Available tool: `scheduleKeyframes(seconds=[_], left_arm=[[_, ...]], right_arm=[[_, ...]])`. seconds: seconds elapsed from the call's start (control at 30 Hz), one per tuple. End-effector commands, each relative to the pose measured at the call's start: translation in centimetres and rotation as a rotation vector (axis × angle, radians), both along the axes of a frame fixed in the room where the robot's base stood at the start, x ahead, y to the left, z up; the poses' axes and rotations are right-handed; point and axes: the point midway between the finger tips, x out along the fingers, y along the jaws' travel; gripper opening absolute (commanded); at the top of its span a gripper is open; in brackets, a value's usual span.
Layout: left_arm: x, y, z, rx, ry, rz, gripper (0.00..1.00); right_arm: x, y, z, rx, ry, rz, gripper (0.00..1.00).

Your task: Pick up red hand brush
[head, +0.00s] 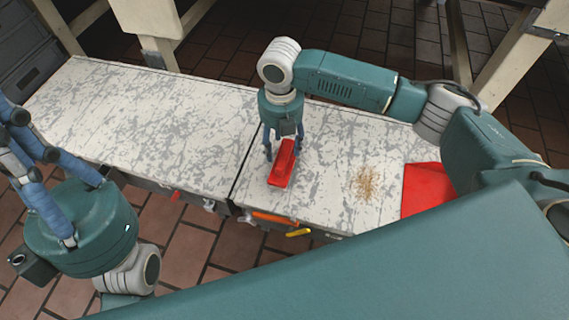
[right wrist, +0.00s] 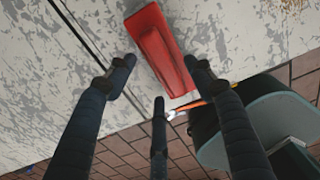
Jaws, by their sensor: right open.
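The red hand brush (head: 282,170) lies on the light, grey-flecked tabletop, close to the dark seam and toward the front edge. My right gripper (head: 284,146) points down over its far end, with blue fingers spread to either side. In the right wrist view, the brush (right wrist: 157,45) shows between the two upper fingers of the open gripper (right wrist: 160,65), with a third finger below. Gaps show beside the brush, and I cannot tell whether any finger touches it. My left gripper (head: 22,130) is at the far left, empty, with its fingers apart.
A pile of tan crumbs (head: 366,183) lies right of the brush. A red flat object (head: 424,188) is farther right, partly hidden by my arm. Orange and yellow handles (head: 298,233) show at the front edge. The left tabletop (head: 150,125) is clear.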

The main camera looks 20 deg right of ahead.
Motion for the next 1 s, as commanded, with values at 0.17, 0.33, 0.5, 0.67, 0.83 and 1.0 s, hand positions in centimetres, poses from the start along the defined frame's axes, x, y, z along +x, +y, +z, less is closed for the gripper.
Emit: scheduleKeyframes(seconds=[0.17,0.33,0.5,0.67,0.83,1.0], left_arm=[[-0.1,0.0,-2.2,-0.002,-0.007,0.000,0.00],[-0.1,0.0,-2.4,-0.002,-0.006,0.000,0.00],[-0.1,0.0,-2.3,-0.002,-0.005,0.000,0.00],[-0.1,0.0,-2.3,-0.002,-0.005,0.000,0.00],[-0.1,0.0,-2.3,-0.001,-0.004,-0.001,0.00],[-0.1,0.0,-2.3,-0.001,-0.004,-0.001,0.00]], right_arm=[[-0.2,-0.1,-3.3,-0.001,0.002,-0.001,0.53],[-0.2,-0.1,-3.9,-0.001,0.001,0.000,0.53],[-0.2,-0.1,-3.8,-0.001,0.001,0.000,0.53],[-0.2,-0.1,-3.8,-0.001,0.001,0.000,0.25],[-0.2,-0.1,-3.8,-0.001,0.001,0.000,0.00],[-0.1,-0.1,-3.8,-0.001,-0.001,0.000,0.00]])
